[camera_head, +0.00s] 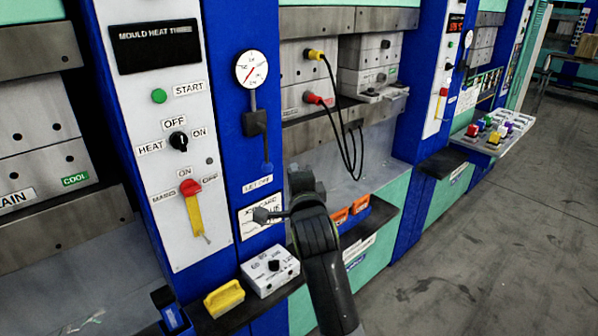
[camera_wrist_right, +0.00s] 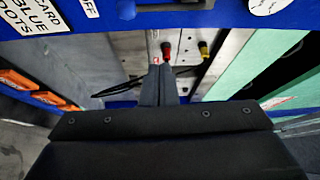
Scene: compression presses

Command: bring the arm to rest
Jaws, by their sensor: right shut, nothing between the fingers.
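My right arm (camera_head: 330,275) rises from the bottom of the head view in front of the press. Its gripper (camera_head: 262,215) is in front of the job card on the blue post. In the right wrist view the two fingers (camera_wrist_right: 158,85) are together, with nothing between them. My left gripper is in neither view.
A white control panel (camera_head: 163,120) with a red-and-yellow lever (camera_head: 193,210) stands left of the gripper. Below are a grey switch box (camera_head: 270,270), a yellow block (camera_head: 224,298) and orange bins (camera_head: 350,212). Cables (camera_head: 345,140) hang behind. The floor (camera_head: 500,240) at right is clear.

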